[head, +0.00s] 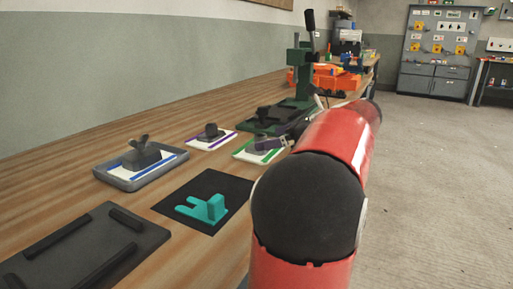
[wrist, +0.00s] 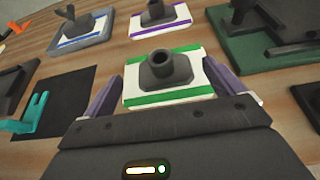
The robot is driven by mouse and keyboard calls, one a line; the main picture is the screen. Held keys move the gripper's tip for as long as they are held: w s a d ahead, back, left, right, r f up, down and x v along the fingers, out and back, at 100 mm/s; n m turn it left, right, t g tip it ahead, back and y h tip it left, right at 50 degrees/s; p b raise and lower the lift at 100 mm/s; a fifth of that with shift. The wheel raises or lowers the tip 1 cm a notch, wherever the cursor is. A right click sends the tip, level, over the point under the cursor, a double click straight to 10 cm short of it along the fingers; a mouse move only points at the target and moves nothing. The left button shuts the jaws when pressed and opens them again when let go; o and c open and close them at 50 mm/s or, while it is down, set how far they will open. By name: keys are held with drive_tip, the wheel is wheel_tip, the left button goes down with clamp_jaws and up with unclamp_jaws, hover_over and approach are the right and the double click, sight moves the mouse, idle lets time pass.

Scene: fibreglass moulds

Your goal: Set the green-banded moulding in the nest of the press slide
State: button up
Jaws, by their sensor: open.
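The green-banded moulding (wrist: 168,98) is a white plate with green bands and a dark grey block with a round, open spout on top. It lies flat on the bench. In the head view the moulding (head: 250,156) is partly hidden by my gripper (head: 270,143). In the wrist view my gripper (wrist: 164,80) is open, with its purple fingers on either side of the plate; I cannot tell whether they touch it. The green press (head: 303,75) stands beyond it. Its green base (wrist: 238,57) carries dark parts at the top right of the wrist view. I cannot make out the nest clearly.
A purple-banded moulding (head: 211,137) lies just behind. A blue-banded one (head: 165,163) sits in a grey tray (head: 128,184). A teal fork-shaped piece (head: 207,209) lies on a black mat (head: 233,186). Bare bench runs along the wall.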

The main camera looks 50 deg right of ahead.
sight(260, 139)
drive_tip(key=x, duration=0.5)
drive_tip(key=shift+d+r, duration=0.1)
drive_tip(key=c, duration=1.2)
wheel_tip(260, 139, up, 10)
drive_tip(key=shift+r+p, duration=0.1)
drive_tip(key=shift+p, duration=0.55)
